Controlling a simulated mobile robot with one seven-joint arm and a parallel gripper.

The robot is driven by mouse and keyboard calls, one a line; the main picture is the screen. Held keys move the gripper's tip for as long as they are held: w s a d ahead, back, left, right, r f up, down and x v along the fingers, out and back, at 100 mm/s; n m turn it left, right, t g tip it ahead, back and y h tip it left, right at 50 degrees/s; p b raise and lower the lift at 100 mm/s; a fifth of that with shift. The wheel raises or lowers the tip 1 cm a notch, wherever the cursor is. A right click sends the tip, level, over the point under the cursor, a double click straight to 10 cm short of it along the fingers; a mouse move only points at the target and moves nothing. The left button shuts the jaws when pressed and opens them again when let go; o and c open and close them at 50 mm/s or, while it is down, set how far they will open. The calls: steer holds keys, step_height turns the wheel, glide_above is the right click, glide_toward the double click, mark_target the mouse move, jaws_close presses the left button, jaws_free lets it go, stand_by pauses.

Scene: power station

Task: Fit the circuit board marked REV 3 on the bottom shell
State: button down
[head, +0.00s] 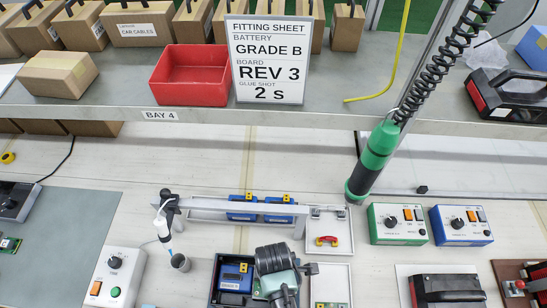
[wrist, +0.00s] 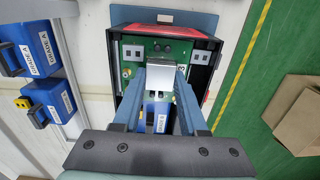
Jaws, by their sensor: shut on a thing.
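In the wrist view, my gripper (wrist: 161,78) is shut on the silver block of a green circuit board (wrist: 158,48). A "3" shows on the board beside the right finger; the rest of its marking is hidden. The board lies over the far part of the dark bottom shell (wrist: 116,20), and I cannot tell whether it touches its seat. A blue battery (wrist: 157,118) shows between the fingers. In the head view, the shell (head: 213,290) is at the bottom centre with the blue battery (head: 236,277) in it, and my arm covers the gripper and board.
The fitting sheet (head: 268,60) reads battery grade B, board REV 3, glue 2 S. Blue batteries (head: 243,210) stand in a rack behind the shell. A green hanging driver (head: 372,160) is at right. A glue stand (head: 168,208) is at left. A red bin (head: 192,75) is on the shelf.

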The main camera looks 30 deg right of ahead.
steer(key=shift+f, duration=0.4)
jaws_free()
stand_by(0.6)
steer(key=shift+w, duration=0.1)
steer(key=shift+d+r+p, duration=0.1)
steer(key=shift+r+p, duration=0.3)
steer(key=shift+r, duration=0.3)
step_height(320, 180, up, 7)
steer(key=p, duration=0.7)
stand_by(0.4)
